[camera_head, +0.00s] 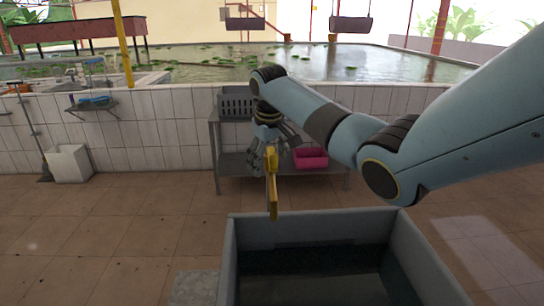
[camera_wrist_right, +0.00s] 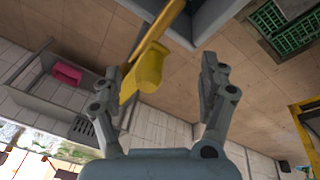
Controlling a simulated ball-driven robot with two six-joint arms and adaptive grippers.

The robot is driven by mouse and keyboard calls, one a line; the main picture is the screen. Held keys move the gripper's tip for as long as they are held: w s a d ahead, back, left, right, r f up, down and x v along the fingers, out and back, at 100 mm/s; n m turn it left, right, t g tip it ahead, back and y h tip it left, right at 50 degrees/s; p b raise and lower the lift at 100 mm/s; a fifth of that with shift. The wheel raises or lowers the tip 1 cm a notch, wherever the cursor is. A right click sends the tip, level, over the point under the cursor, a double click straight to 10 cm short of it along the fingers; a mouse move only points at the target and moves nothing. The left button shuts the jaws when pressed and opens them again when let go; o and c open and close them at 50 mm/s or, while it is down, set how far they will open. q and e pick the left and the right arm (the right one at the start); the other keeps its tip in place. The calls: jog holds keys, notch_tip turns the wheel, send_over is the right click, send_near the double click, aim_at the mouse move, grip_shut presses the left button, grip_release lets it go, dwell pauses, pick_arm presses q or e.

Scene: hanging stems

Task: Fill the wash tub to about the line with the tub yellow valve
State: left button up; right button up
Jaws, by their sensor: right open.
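The grey wash tub (camera_head: 300,230) stands at the bottom of the head view. Its inside is dark, and I cannot make out the line or tell the water level. The yellow valve (camera_head: 273,195) hangs upright just behind the tub's far left corner. In the right wrist view, the yellow valve (camera_wrist_right: 151,66) shows a rounded knob and a long flat bar. My right gripper (camera_head: 267,150) is open at the valve's upper part. In the wrist view its fingers stand apart, with the knob between and beyond them; I see no clear contact. My left gripper is not in view.
A grey rack (camera_head: 232,165) behind carries a grey crate (camera_head: 236,103) and a pink bin (camera_head: 310,158). A tiled wall (camera_head: 170,135) borders a pond. A white bin (camera_head: 70,163) stands at left. The tiled floor (camera_head: 120,225) left of the tub is clear.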

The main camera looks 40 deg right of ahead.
jog(key=shift+r, duration=4.2)
